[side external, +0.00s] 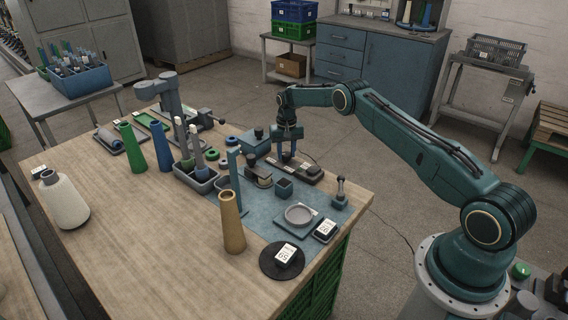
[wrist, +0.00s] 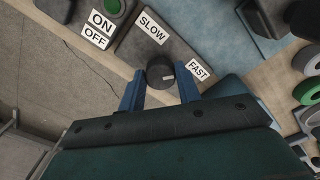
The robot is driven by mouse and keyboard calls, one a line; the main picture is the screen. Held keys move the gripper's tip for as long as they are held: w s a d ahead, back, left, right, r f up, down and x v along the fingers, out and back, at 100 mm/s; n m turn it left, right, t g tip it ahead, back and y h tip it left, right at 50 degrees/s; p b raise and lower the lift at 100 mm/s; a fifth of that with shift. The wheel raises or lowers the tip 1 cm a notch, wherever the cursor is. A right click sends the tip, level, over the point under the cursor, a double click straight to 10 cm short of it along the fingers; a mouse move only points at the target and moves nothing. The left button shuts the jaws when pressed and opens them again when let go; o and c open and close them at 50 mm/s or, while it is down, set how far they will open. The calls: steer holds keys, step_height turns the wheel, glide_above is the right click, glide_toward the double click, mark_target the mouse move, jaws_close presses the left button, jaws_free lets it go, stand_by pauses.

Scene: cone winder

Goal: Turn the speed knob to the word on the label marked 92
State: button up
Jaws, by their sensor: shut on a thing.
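The speed knob (wrist: 162,66) is a dark round knob on a grey panel, between a SLOW label (wrist: 153,26) and a FAST label (wrist: 198,70). A pale mark on the knob's face lies on its right side, toward FAST. My gripper (wrist: 159,76) has its two blue fingers on either side of the knob and is shut on it. In the side view my gripper (side external: 289,150) points down over the control panel (side external: 304,172) and hides the knob. Number labels stand on the black disc (side external: 271,265) and near the round dish (side external: 299,214); I cannot make out 92 on any.
A green button (wrist: 110,7) with ON and OFF labels (wrist: 98,30) sits left of the knob. A small post with a ball top (side external: 340,190), a blue upright (side external: 234,175) and cones, including a tan one (side external: 232,222), stand around. The front left bench is mostly clear.

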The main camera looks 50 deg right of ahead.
mark_target(286, 154)
steer(key=shift+m, duration=0.9)
steer(key=shift+w, duration=0.1)
steer(key=o, duration=1)
steer(key=shift+c, duration=0.2)
steer(key=shift+r, duration=0.15)
step_height(286, 154, up, 14)
steer(key=shift+f, duration=0.2)
steer(key=shift+r, duration=0.1)
